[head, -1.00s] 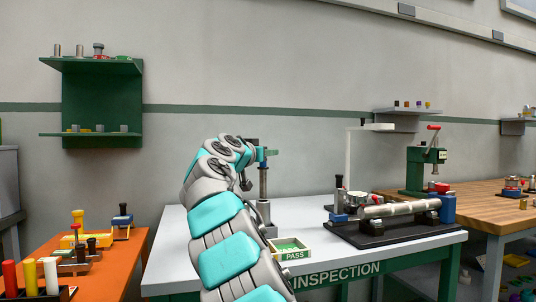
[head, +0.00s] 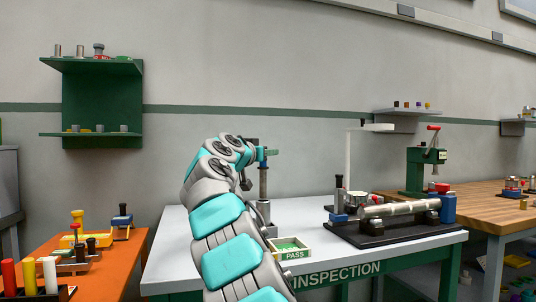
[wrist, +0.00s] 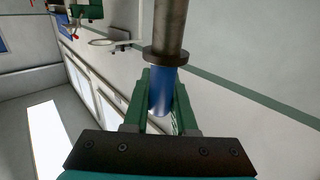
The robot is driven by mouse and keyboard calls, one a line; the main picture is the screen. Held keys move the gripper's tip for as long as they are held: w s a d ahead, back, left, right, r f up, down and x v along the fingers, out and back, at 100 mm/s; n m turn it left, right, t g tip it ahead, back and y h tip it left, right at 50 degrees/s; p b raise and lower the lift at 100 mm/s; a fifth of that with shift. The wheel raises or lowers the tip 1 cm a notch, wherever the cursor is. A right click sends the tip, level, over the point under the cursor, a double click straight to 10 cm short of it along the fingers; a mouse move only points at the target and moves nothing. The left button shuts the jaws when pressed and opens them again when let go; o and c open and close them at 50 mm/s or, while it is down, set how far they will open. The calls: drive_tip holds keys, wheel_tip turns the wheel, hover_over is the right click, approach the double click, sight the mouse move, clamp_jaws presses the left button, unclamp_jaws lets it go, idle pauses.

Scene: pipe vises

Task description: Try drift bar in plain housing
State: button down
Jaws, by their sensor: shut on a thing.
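My gripper (wrist: 164,76) is shut on the blue handle of the drift bar (wrist: 163,97). In the wrist view a dark collar and a thick grey metal shaft extend from the handle past the fingertips. In the head view my gripper (head: 264,153) is above the inspection table, and the bar (head: 263,182) hangs upright below it. The bar's lower end meets a grey piece (head: 263,212) on the table, partly hidden by my arm. I cannot tell whether the bar is inside that piece or behind it. No label identifies a plain housing.
The white inspection table (head: 400,246) carries a PASS tray (head: 290,248) close to the bar. A black fixture (head: 395,237) with a metal cylinder (head: 393,209) lies to the right. An orange bench (head: 118,264) with coloured tools is at left, a wooden bench (head: 485,205) at right.

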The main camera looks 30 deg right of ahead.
sight(263, 174)
drive_tip(key=shift+f+b, duration=1.65)
drive_tip(key=shift+b, duration=0.25)
idle(1.9)
drive_tip(key=c, duration=1)
unclamp_jaws()
drive_tip(key=shift+c, duration=0.2)
